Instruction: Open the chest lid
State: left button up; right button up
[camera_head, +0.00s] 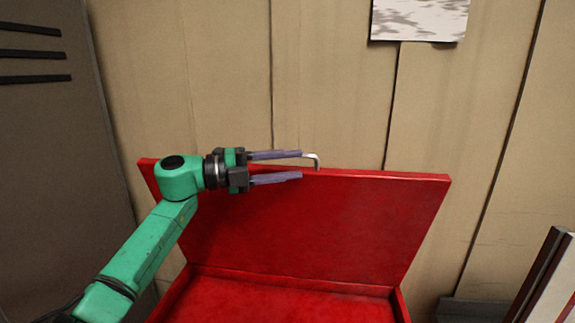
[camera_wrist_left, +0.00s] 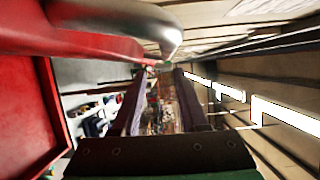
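The red chest stands in front of me in the head view with its lid (camera_head: 330,225) raised and leaning back toward the wall. Part of the red chest body (camera_head: 270,300) shows below it. A small silver handle (camera_head: 314,160) is at the lid's top edge; it also shows large and close in the left wrist view (camera_wrist_left: 150,22). My left gripper (camera_head: 301,165) is at the lid's upper edge, its two purple fingers apart and nothing seen between them. The handle is just beyond the fingertips in the head view. My right gripper is in neither view.
A panelled beige wall (camera_head: 330,80) stands close behind the lid. A dark locker (camera_head: 45,130) is at the left. A white and dark red object (camera_head: 550,280) leans at the lower right. A paper sheet (camera_head: 420,18) hangs on the wall.

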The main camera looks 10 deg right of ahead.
pick_arm(q)
jog(key=shift+a, duration=0.1)
jog(key=shift+a+b, duration=0.25)
jog(key=shift+b, duration=0.05)
jog(key=a+b, duration=0.5)
jog(key=a, duration=0.9)
jog(key=shift+b, duration=0.4)
jog(key=shift+f, duration=0.15)
